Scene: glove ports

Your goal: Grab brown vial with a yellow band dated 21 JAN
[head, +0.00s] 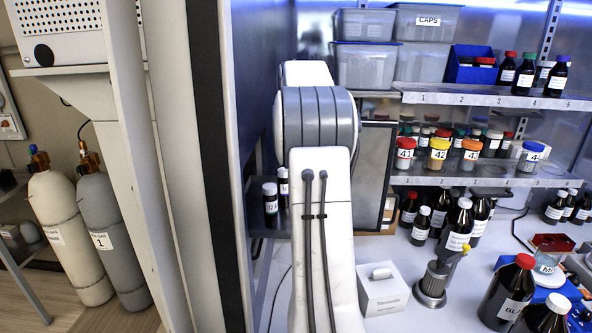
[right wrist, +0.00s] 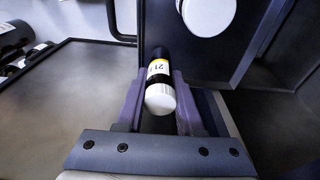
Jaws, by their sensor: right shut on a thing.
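A dark vial (right wrist: 159,66) with a white cap shows in the right wrist view. Its label has a yellow band and the digits 21; the rest of the date cannot be read. My right gripper (right wrist: 160,84) is shut on this vial, with one purple finger on each side and the cap toward the camera. In the head view my white arm link hides the right gripper. Two dark vials with white caps, one at the left (head: 271,198) and one beside it (head: 283,186), stand left of that arm link. My left gripper is not in view.
A white round cap (right wrist: 207,12) is close beyond the gripper. Dark bottles (right wrist: 14,42) lie at the left edge of the wrist view. In the head view, shelves (head: 485,97) with bottles and jars stand at right, and a white box (head: 383,296) sits on the bench.

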